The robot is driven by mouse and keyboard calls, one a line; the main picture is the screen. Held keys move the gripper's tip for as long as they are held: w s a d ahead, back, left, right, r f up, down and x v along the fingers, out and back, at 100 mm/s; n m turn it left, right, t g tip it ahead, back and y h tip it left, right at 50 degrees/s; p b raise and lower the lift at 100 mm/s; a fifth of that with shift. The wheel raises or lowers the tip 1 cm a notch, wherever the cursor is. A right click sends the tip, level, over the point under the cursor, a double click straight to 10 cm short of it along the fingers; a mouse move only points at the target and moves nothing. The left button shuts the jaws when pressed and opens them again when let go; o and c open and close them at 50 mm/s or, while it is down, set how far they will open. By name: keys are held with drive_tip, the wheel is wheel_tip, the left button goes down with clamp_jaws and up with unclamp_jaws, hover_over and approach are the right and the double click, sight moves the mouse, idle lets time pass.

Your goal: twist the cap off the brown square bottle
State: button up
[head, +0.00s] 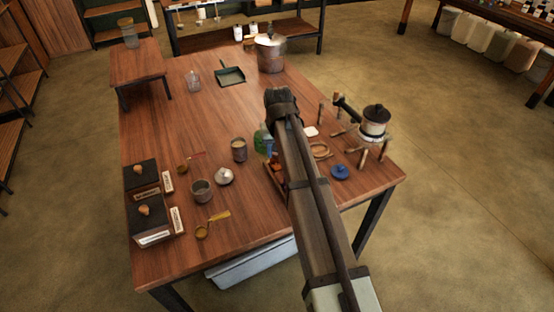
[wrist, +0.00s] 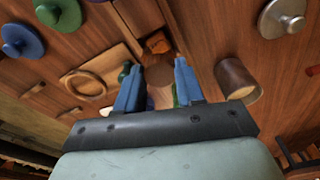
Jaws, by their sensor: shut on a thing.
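I cannot tell whether this is the bottle's cap or part of the bottle. An orange-brown square thing (wrist: 158,44) lies just past the fingertips, by a wooden tray. Something green shows beside each finger, mostly covered. In the head view my gripper (head: 265,142) is at the right middle of the table, largely hidden behind my arm. No whole brown square bottle can be made out.
A wooden ring board (head: 319,150) and blue lid (head: 340,172) lie right of my arm. A pot on a stand (head: 373,122) is farther right.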

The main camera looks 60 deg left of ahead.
drive_tip(key=n, duration=0.2)
drive_tip(key=shift+n, duration=0.3)
drive_tip(key=shift+r, duration=1.3)
drive_tip(key=shift+r, duration=1.95)
